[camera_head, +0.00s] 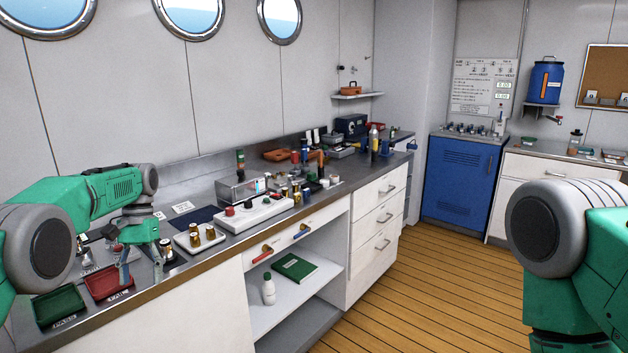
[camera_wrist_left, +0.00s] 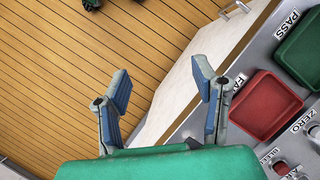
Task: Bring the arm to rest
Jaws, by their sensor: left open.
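My left arm (camera_head: 95,198) is green with grey joints and reaches in from the left over the counter. My left gripper (camera_head: 140,275) is open and points down above the front part of the counter, by the red FAIL tray (camera_head: 108,281). In the left wrist view the blue-padded fingers (camera_wrist_left: 163,88) are apart with nothing between them. The red tray (camera_wrist_left: 265,105) and the green PASS tray (camera_wrist_left: 302,50) lie to their right there. My right arm (camera_head: 590,260) shows at the right edge; its gripper is out of view.
The steel counter (camera_head: 235,240) holds a white panel block (camera_head: 256,213), a small white tray with brass pieces (camera_head: 199,240) and several tools. The wooden floor (camera_head: 430,300) is clear.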

